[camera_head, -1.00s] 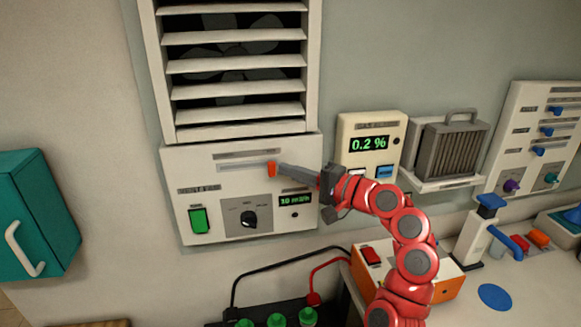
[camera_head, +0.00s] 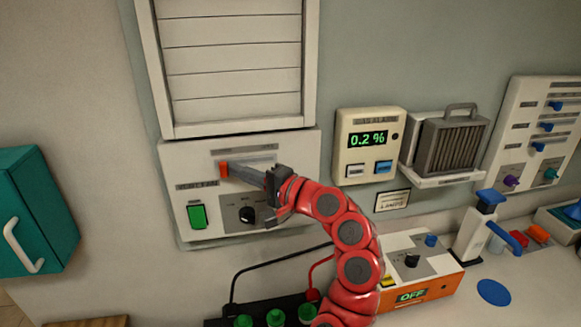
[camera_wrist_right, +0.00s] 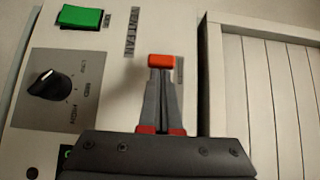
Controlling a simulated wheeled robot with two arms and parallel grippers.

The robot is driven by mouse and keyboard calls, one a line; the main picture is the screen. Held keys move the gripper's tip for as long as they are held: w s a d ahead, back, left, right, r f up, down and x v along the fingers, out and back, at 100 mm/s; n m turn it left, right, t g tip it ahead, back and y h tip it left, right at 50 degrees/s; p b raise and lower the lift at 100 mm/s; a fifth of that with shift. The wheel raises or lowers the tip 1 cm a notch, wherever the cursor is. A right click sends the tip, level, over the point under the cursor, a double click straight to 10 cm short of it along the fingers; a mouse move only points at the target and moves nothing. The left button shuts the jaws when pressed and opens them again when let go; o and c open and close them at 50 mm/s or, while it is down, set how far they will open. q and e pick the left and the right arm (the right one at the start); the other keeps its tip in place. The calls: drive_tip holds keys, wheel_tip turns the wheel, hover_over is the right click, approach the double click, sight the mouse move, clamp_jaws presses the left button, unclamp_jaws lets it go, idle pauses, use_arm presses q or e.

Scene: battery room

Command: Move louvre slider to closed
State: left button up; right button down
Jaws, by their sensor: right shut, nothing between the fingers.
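The orange louvre slider (camera_head: 224,170) is at the left end of its slot on the vent fan panel (camera_head: 205,158). It also shows in the right wrist view (camera_wrist_right: 161,62), right at my fingertips. The louvre (camera_head: 232,62) above the panel has its slats lying flat and shut. My right gripper (camera_head: 231,171) is shut with nothing between its fingers, and its tips are at the right side of the slider, touching or very close. The gripper and forearm hide part of the slot and the small display on the panel. My left gripper is not in view.
A green switch (camera_head: 197,216) and a black knob (camera_head: 247,214) sit below the slider. A gas alarm (camera_head: 369,145) reading 0.2 % hangs to the right. A teal cabinet (camera_head: 35,210) is at the left, and an orange-sided box (camera_head: 420,275) stands below right.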

drive_tip(key=shift+s+a, duration=0.1)
drive_tip(key=b+v, duration=0.4)
drive_tip(key=v, duration=1.3)
drive_tip(key=shift+d+b, duration=0.25)
drive_tip(key=shift+b, duration=0.05)
